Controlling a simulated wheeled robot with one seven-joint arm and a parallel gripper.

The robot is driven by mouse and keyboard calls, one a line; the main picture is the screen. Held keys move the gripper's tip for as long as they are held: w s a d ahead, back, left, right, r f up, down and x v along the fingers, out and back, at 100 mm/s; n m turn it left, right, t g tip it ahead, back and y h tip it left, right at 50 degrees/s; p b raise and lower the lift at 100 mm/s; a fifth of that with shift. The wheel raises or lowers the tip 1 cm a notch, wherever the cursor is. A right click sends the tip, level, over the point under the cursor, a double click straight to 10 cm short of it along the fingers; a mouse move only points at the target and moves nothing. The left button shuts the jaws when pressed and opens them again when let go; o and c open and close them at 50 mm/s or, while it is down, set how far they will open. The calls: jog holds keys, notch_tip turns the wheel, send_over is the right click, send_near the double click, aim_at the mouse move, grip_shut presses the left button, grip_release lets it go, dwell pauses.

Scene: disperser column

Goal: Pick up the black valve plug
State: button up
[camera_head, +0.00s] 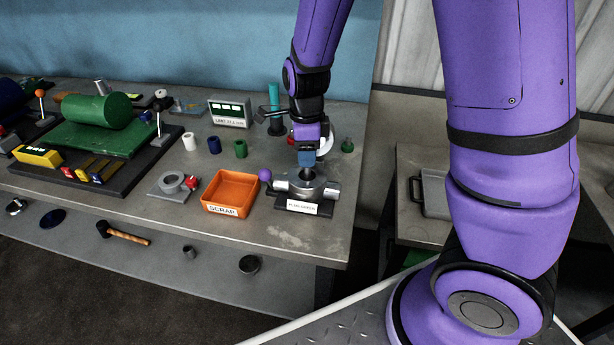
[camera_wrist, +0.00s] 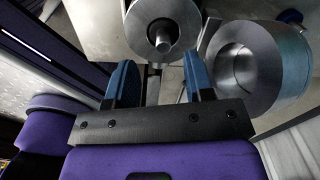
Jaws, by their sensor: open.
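A round grey metal part (camera_wrist: 153,12) with a short central peg lies just beyond the fingertips. A thick grey ring-like cylinder (camera_wrist: 268,40) is to its right.
An orange scrap bin (camera_head: 232,190) and a purple knob (camera_head: 265,175) are left of the fixture.

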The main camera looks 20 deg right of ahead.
aim_at(307, 174)
jog(key=shift+w+d+f, duration=0.1)
jog(key=shift+f, duration=1.3)
jog(key=shift+w+d+f, duration=0.1)
jog(key=shift+f, duration=1.25)
grip_shut()
